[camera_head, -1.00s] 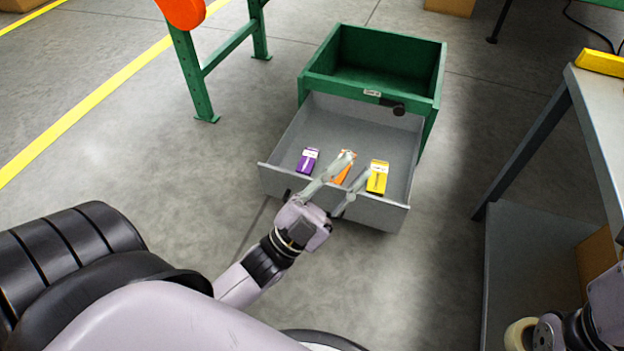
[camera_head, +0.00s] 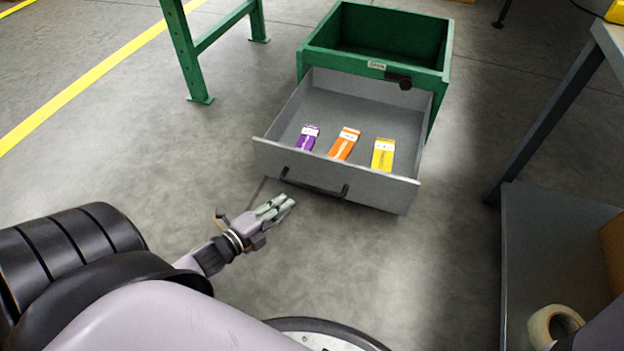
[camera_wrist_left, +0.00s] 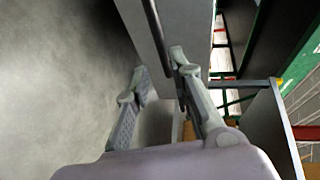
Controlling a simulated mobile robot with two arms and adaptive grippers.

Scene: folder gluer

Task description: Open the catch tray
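The catch tray (camera_head: 390,190) is a grey drawer pulled well out of a green box (camera_head: 390,35) on the floor. A purple, an orange (camera_head: 344,145) and a yellow carton (camera_head: 383,154) lie in it. Its front has a black bar handle (camera_head: 315,186). My left gripper (camera_head: 284,206) is empty, a little left of and below the handle in the head view, apart from it. In the left wrist view, its fingers (camera_wrist_left: 160,66) are spread, with the dark handle (camera_wrist_left: 156,35) just beyond them. My right gripper is out of view.
A green-legged stand (camera_head: 185,50) is at upper left. A grey table with a lower shelf (camera_head: 535,235) is at right, with a tape roll (camera_head: 553,322) near its bottom. Bare concrete floor surrounds the tray front.

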